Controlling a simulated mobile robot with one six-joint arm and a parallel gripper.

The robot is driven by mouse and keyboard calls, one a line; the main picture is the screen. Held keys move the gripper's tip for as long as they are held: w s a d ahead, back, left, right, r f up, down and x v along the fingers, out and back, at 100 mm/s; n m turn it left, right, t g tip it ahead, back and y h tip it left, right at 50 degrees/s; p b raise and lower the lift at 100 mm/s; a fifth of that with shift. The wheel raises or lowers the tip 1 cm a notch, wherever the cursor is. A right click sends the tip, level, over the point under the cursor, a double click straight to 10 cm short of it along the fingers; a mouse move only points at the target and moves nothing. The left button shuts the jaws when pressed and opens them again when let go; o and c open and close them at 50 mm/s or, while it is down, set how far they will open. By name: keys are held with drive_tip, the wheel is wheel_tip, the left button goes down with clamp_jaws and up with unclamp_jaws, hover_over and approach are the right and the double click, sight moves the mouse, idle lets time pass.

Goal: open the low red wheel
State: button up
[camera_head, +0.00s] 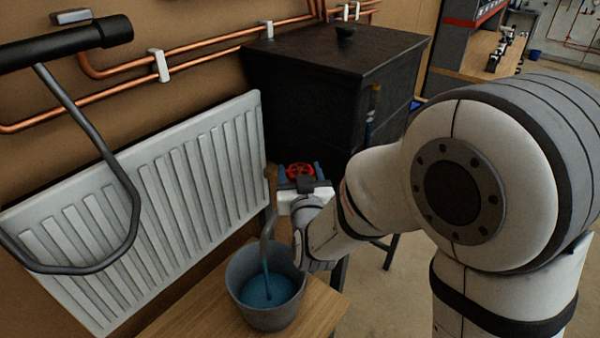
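The low red wheel (300,170) shows beyond the right end of the radiator, against the dark cabinet. My gripper (300,176) reaches to it from the right, its blue fingertips spread apart on either side of the wheel in this view. The fingers look open. Whether they touch the rim is too small to tell. The lower part of the wheel and its valve are hidden behind the gripper. A grey curved spout (267,222) hangs to the left of the gripper, over a grey bucket (236,278) holding blue liquid; a thin blue stream shows below the spout.
A white radiator (160,215) stands along the wall at left. A dark bar with a bent grey handle (133,205) crosses the left foreground. The bucket stands on a wooden top (185,318). A black cabinet (320,90) is behind the wheel. Copper pipes (205,42) run along the wall.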

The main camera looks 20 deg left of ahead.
drive_tip(key=c, duration=0.6)
drive_tip(key=y+b, duration=0.1)
drive_tip(key=b, duration=0.2)
drive_tip(key=shift+f+n, duration=0.25)
drive_tip(key=shift+n, duration=0.15)
drive_tip(key=shift+g+b, duration=0.3)
drive_tip(key=shift+b, duration=0.45)
drive_tip(key=shift+r+n+y+b, duration=0.25)
drive_tip(key=shift+n+y+b, duration=0.25)
drive_tip(key=shift+y+b, duration=0.15)
drive_tip(key=o, duration=1)
drive_tip(key=shift+b+v, duration=1.3)
drive_tip(key=shift+v, duration=2.6)
